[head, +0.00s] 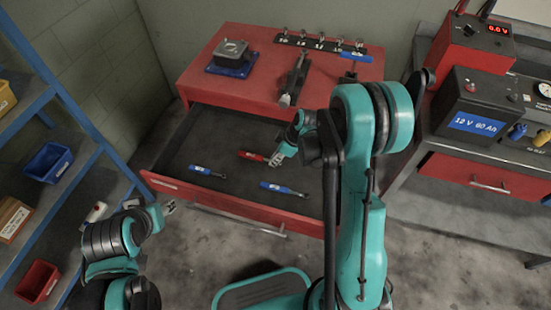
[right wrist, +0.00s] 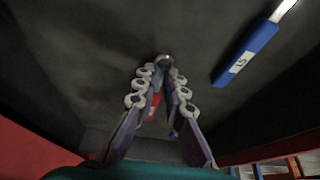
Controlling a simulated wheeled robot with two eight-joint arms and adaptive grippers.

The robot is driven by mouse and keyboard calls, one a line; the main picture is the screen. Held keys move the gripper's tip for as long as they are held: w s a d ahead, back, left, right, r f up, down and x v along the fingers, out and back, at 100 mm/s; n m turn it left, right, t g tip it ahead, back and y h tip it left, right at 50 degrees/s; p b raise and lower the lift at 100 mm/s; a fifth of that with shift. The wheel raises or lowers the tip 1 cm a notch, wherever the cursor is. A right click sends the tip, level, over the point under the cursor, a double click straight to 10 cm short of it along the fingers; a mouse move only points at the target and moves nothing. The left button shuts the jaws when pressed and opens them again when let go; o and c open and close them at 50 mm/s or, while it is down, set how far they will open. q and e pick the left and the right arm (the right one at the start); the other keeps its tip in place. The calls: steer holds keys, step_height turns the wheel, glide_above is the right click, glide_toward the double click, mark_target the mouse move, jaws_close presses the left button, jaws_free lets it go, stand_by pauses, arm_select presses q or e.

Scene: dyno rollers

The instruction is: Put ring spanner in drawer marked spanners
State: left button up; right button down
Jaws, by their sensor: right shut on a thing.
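A red-handled tool, apparently the ring spanner (head: 253,156), is in the open drawer (head: 190,188) of the red cabinet. My right gripper (head: 282,157) is at its right end, low in the drawer. In the right wrist view the fingers (right wrist: 160,84) are shut on it, with the red handle (right wrist: 153,106) showing between them and a grey ring near the fingertips. Whether it touches the drawer floor is unclear. Two blue-handled tools (head: 207,171) (head: 284,189) lie apart in the drawer. My left gripper (head: 168,208) is outside the drawer at left; its jaws are too small to judge.
The cabinet top (head: 262,40) holds a grey block on a blue base (head: 231,57), a dark tool (head: 293,80), a blue-handled tool (head: 355,57) and a socket rack. A blue shelf (head: 75,115) stands left. A bench with a battery (head: 485,110) stands right.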

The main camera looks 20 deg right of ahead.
steer(key=c, duration=1.6)
jaws_free()
steer(key=shift+f, duration=0.1)
steer(key=shift+r+p, duration=0.45)
steer(key=shift+p, duration=0.05)
steer(key=p+v, duration=0.5)
steer(key=v, duration=0.6)
steer(key=s+a+r+m+t+h, duration=0.3)
steer(key=s+r+m, duration=0.8)
steer(key=s+r, duration=0.4)
steer(key=shift+s+a+t+h, duration=0.2)
steer(key=shift+s+t+h, duration=0.25)
steer(key=shift+t, duration=0.35)
steer(key=shift+f, duration=0.1)
